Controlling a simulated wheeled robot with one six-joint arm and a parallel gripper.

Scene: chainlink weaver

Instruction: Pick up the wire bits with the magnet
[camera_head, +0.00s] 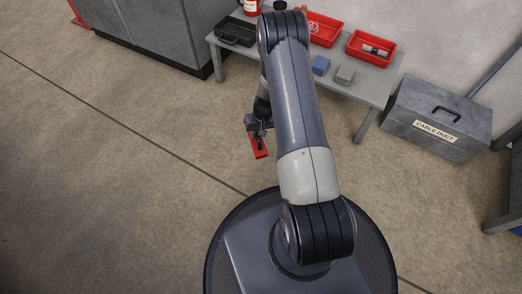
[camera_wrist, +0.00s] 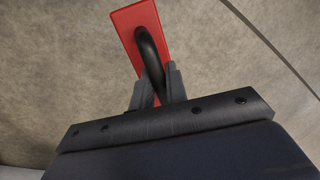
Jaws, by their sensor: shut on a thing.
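My gripper (camera_wrist: 158,88) is shut on the dark curved handle (camera_wrist: 150,55) of a red block-shaped tool, which I take to be the magnet (camera_wrist: 128,22). In the head view the magnet (camera_head: 259,152) hangs under my gripper (camera_head: 261,139), in front of the bench and above the concrete floor. Its height above the floor is hard to tell. I cannot make out any wire bits in either view. My arm hides part of the bench and floor behind it.
A grey cable duct box (camera_head: 436,115) stands right. The left floor is clear.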

